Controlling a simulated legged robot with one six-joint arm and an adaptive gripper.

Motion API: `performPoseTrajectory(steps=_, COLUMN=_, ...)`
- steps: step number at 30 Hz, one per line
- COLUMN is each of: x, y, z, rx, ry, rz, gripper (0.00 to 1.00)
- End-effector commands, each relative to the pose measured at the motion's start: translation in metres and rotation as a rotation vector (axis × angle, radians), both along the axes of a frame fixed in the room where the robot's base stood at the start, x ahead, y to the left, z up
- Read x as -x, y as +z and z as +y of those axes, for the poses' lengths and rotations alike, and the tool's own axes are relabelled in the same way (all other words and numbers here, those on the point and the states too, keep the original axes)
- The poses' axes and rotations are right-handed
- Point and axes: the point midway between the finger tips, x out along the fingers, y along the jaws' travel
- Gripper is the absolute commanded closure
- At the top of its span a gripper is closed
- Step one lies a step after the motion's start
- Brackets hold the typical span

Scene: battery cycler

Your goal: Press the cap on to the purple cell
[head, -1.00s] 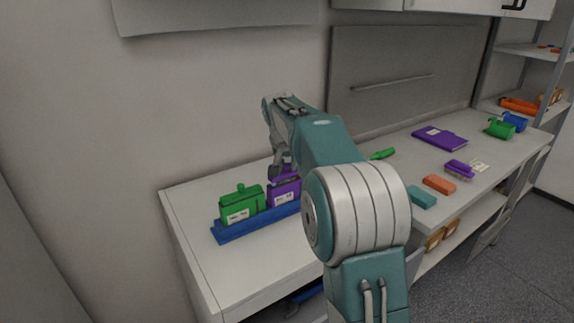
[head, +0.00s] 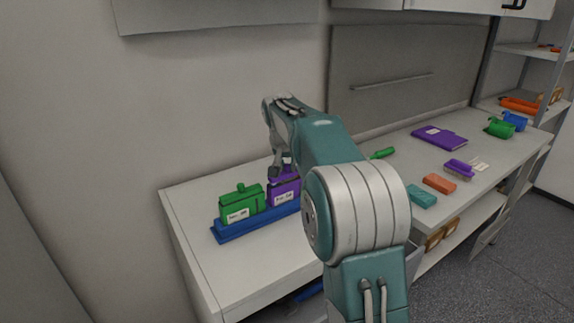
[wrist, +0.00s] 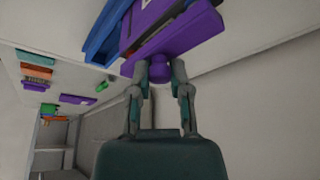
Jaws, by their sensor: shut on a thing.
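The purple cell (head: 284,192) stands in the blue rack (head: 235,232), with a white label on its front. It also shows in the wrist view as a purple block (wrist: 200,30). My gripper (wrist: 160,75) is shut on the knob of the purple cap (wrist: 160,66). In the head view my gripper (head: 280,172) is above the purple cell, partly hidden by my arm.
A green cell (head: 240,204) with its knobbed cap stands left of the purple one in the rack. Further right on the bench lie a green marker-like item (head: 383,153), a purple notebook (head: 439,137), a teal block (head: 422,197), an orange block (head: 439,184) and a purple brush-like item (head: 459,167).

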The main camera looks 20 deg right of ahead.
Motion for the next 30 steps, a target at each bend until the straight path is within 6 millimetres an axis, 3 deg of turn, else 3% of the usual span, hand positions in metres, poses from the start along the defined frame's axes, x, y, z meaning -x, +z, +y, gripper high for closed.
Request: performPoseTrajectory(steps=30, x=0.0000, y=-0.0078, z=0.0000, rx=0.000, ry=0.000, rz=0.000, gripper=1.00)
